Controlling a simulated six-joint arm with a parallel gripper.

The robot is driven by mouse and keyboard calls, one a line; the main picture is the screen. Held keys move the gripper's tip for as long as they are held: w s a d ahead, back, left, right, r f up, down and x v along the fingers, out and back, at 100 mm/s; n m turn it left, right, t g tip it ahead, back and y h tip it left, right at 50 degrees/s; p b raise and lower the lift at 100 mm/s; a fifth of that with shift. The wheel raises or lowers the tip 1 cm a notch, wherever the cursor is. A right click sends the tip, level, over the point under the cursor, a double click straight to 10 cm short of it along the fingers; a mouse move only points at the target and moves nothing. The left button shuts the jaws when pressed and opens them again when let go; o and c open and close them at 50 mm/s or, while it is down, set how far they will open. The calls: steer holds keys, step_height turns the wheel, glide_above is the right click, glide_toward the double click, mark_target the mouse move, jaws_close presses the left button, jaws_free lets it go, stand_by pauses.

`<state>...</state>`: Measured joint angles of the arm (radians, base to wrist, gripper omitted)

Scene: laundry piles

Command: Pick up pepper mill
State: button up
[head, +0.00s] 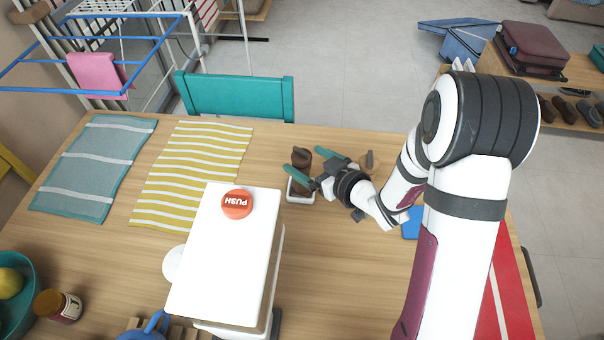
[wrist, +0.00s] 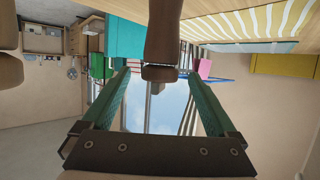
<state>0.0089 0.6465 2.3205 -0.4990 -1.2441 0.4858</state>
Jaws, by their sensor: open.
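The pepper mill (head: 301,157) is dark brown and stands upright near the middle of the wooden table, at a small white dish (head: 291,196). I cannot tell whether it stands in the dish or just behind it. My gripper (head: 311,165) has green fingers, spread open, reaching in from the right with one finger on either side of the mill. In the wrist view the mill (wrist: 165,30) hangs from the top of the picture, between and beyond the open fingertips (wrist: 158,75). The fingers do not appear closed on it. Part of the mill is hidden by the near finger.
A white bin with a red push button (head: 237,204) stands in front, left of my arm. Striped yellow (head: 190,175) and teal (head: 95,165) cloths lie at left. A small wooden item (head: 370,160) is behind my gripper. A teal chair (head: 238,97) stands beyond the table.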

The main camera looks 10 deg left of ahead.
mark_target(294, 153)
steer(key=x, duration=0.5)
steer(key=shift+w+a+f, duration=0.15)
steer(key=shift+w+a, duration=0.1)
jaws_close()
